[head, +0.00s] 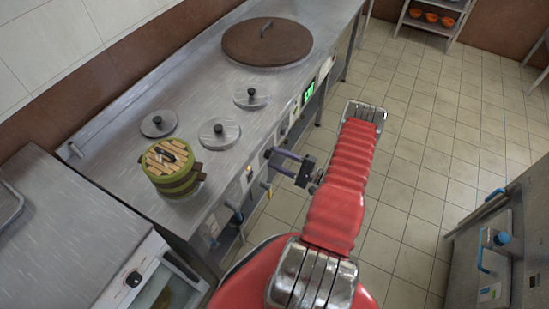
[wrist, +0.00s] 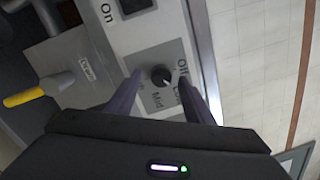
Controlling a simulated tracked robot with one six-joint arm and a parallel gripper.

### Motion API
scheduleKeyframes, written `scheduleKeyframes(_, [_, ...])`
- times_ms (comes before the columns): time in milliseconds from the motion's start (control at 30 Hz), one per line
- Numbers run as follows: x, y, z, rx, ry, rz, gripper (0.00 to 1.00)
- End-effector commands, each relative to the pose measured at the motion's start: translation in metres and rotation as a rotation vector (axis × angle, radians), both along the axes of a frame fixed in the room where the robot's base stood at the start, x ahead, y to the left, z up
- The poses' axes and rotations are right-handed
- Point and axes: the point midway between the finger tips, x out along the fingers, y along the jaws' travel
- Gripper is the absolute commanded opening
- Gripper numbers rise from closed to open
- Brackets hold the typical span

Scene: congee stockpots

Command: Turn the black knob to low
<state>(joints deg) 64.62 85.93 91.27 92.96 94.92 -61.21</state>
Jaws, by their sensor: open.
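The black knob (wrist: 161,76) sits on a grey plate on the counter's front panel in the wrist view. The words Off, Low and Mid are printed around it; a further label is partly hidden by the left finger. A light mark seems to show on the knob's lower right side, but I cannot tell its exact setting. My gripper (wrist: 161,88) is open, with one finger on each side of the knob and visible gaps between. In the head view my gripper (head: 281,158) reaches the counter's front from the right.
A panel marked On with a dark switch (wrist: 135,6) and a yellow-handled lever (wrist: 25,97) are near the knob. The steel counter (head: 225,165) carries a green-and-wood steamer (head: 176,182) and several lids. An oven (head: 150,280) stands at front left.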

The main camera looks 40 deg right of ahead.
Motion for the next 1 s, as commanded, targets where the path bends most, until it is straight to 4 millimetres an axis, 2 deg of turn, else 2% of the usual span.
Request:
scheduleKeyframes(700, [-0.097,-0.042,-0.01,-0.001,0.0,-0.003,0.47])
scheduleKeyframes(1000, [-0.111,-0.046,-0.012,0.001,0.001,-0.001,0.47])
